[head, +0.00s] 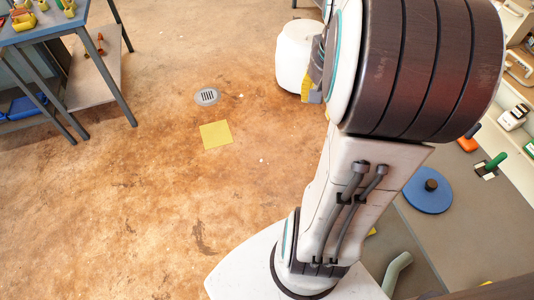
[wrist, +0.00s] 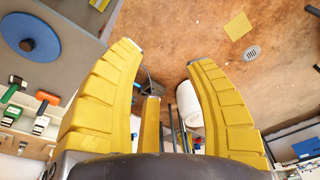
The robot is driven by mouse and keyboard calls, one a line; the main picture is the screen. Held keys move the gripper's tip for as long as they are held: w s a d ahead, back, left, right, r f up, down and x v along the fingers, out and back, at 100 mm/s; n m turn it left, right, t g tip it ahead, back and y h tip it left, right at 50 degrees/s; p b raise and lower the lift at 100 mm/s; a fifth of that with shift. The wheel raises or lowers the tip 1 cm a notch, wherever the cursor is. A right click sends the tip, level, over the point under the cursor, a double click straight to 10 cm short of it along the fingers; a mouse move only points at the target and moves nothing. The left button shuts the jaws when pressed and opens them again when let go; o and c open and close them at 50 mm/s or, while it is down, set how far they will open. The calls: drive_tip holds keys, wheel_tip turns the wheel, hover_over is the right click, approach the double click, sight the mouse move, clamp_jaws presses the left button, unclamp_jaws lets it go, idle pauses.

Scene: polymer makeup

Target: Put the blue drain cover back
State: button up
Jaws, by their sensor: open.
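The blue drain cover (head: 428,190), a flat disc with a dark knob, lies on the grey bench at right in the head view. It also shows at the upper left of the wrist view (wrist: 30,38). The round grey floor drain (head: 207,97), with dark slots, is in the brown floor; it is at the upper right of the wrist view (wrist: 252,52). My gripper (wrist: 165,55) has its yellow fingers spread with nothing between them. It is apart from the cover and the drain. In the head view my arm hides most of it.
A yellow square (head: 216,134) lies on the floor near the drain. A blue-topped table (head: 45,22) stands at far left. A white rounded object (wrist: 188,108) is beyond the fingers. Green-handled (head: 493,163) and orange (head: 467,143) items lie near the cover. The floor around the drain is mostly clear.

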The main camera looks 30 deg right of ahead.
drive_tip(key=s+a+n+t, duration=0.1)
drive_tip(key=a+n, duration=0.3)
drive_tip(key=a, duration=0.6)
drive_tip(key=s+a+n+t+y, duration=0.1)
drive_tip(key=s+a+n, duration=0.3)
drive_tip(key=a, duration=0.6)
drive_tip(key=shift+s+r+n, duration=0.15)
drive_tip(key=shift+s+n, duration=0.15)
drive_tip(key=shift+n, duration=0.2)
